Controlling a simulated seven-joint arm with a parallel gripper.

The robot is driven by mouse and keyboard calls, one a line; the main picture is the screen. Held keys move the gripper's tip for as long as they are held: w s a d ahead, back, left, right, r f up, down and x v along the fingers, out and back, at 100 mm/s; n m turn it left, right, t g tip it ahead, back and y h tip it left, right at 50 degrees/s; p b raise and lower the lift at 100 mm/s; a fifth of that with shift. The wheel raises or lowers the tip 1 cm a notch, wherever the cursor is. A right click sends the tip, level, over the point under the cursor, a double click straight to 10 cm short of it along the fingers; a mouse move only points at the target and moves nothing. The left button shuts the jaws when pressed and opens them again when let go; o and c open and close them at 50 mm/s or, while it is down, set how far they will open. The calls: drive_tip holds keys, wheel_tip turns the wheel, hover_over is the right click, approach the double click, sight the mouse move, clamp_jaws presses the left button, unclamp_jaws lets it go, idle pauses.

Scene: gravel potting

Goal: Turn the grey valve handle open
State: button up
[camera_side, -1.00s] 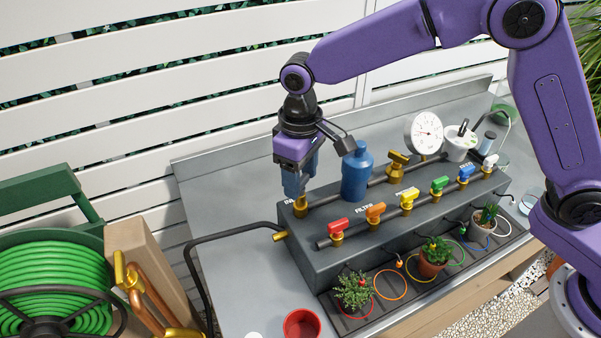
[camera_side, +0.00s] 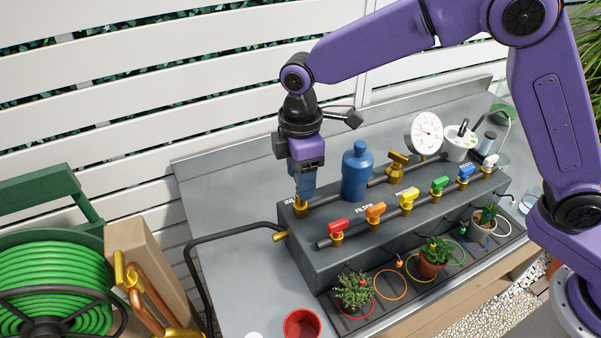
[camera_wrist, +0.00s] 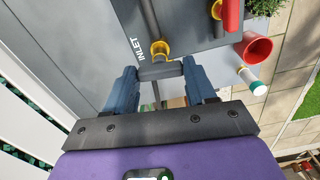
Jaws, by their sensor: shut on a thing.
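My gripper (camera_side: 304,192) points down at the left end of the dark manifold block (camera_side: 335,262), above the brass inlet valve body (camera_side: 300,209). In the wrist view, the blue fingers of my gripper (camera_wrist: 161,78) are shut on the grey valve handle (camera_wrist: 160,71), one finger at each side. The handle lies crosswise beside the yellow brass fitting (camera_wrist: 160,49), near the "INLET" lettering. In the side view the fingers hide the handle.
A blue filter bottle (camera_side: 356,172) stands close right of my gripper. Several coloured valves, such as the red one (camera_side: 338,225), line the block's front. A gauge (camera_side: 425,130) stands farther right. A black hose (camera_side: 225,237) runs left. A red pot (camera_side: 302,324) is in front.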

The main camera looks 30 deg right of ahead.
drive_tip(key=shift+r+n, duration=0.1)
drive_tip(key=shift+n, duration=0.4)
drive_tip(key=o, duration=1)
drive_tip(key=shift+o, duration=0.2)
wheel_tip(320, 180, up, 17)
drive_tip(key=shift+r, duration=0.2)
drive_tip(key=s+d+f+m, duration=0.1)
drive_tip(key=s+d+f, duration=0.3)
drive_tip(key=s+d, duration=0.5)
drive_tip(key=s+d+f+m, duration=0.2)
drive_tip(key=s+d+f, duration=0.3)
drive_tip(key=s+d, duration=0.3)
drive_tip(key=s+d+f+m, duration=0.2)
drive_tip(key=s+d+f, duration=0.2)
drive_tip(key=s+d, duration=0.5)
drive_tip(key=shift+s+d+f, duration=0.15)
drive_tip(key=shift+s+d, duration=0.2)
drive_tip(key=shift+d, duration=0.25)
